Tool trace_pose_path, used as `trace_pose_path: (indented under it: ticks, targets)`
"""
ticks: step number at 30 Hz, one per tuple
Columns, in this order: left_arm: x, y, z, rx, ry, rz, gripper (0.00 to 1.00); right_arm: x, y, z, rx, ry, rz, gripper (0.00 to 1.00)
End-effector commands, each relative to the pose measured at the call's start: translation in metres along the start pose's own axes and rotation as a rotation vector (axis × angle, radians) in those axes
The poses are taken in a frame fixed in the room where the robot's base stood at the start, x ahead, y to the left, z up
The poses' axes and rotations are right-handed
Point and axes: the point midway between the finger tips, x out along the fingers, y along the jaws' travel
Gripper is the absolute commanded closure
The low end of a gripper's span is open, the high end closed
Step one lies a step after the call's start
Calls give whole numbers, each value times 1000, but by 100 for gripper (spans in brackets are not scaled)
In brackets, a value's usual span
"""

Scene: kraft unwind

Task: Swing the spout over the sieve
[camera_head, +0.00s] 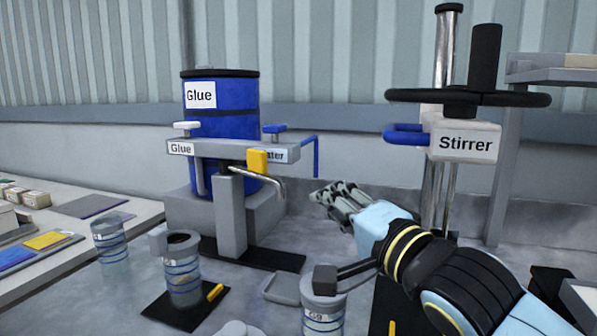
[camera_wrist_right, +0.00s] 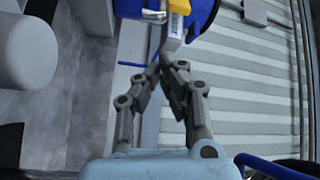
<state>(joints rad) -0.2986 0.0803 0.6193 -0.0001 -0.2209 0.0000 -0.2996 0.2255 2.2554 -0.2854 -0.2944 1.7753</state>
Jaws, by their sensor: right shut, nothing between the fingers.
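The chrome spout (camera_head: 268,183) with a yellow block (camera_head: 257,160) hangs from the grey bar between the Glue and Water labels. It curves right and its end points down. My right gripper (camera_head: 325,196) is shut and empty, to the right of the spout's end and apart from it. In the right wrist view the closed fingertips (camera_wrist_right: 168,74) sit below the yellow block (camera_wrist_right: 180,6). I cannot clearly identify the sieve; a grey ring-topped can (camera_head: 183,272) stands on a black mat at front left. My left gripper is out of view.
The blue Glue drum (camera_head: 222,125) stands behind the bar. The Stirrer post (camera_head: 466,143) with its black wheel stands at right. A can (camera_head: 323,312) with a dark block sits below my right arm, and another can (camera_head: 110,240) stands at left.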

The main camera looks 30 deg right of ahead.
Motion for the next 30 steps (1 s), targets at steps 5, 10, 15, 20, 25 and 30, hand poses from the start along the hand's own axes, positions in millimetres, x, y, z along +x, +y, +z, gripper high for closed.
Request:
trace_pose_path:
  ticks: [5, 10, 15, 20, 25, 30]
  targets:
    - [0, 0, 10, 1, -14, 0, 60, 0, 0, 0, 0, 0, 0, 100]
    - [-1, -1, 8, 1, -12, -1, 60, 2, 0, 0, 1, 0, 0, 100]
    - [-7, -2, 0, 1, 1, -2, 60, 20, -2, -1, 3, 2, -1, 100]
    - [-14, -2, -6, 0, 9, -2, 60, 49, -3, -1, 3, 2, -2, 100]
    - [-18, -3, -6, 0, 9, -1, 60, 78, -2, 0, 2, 1, -2, 100]
    - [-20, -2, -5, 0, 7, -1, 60, 95, -1, 0, 2, 0, -1, 100]
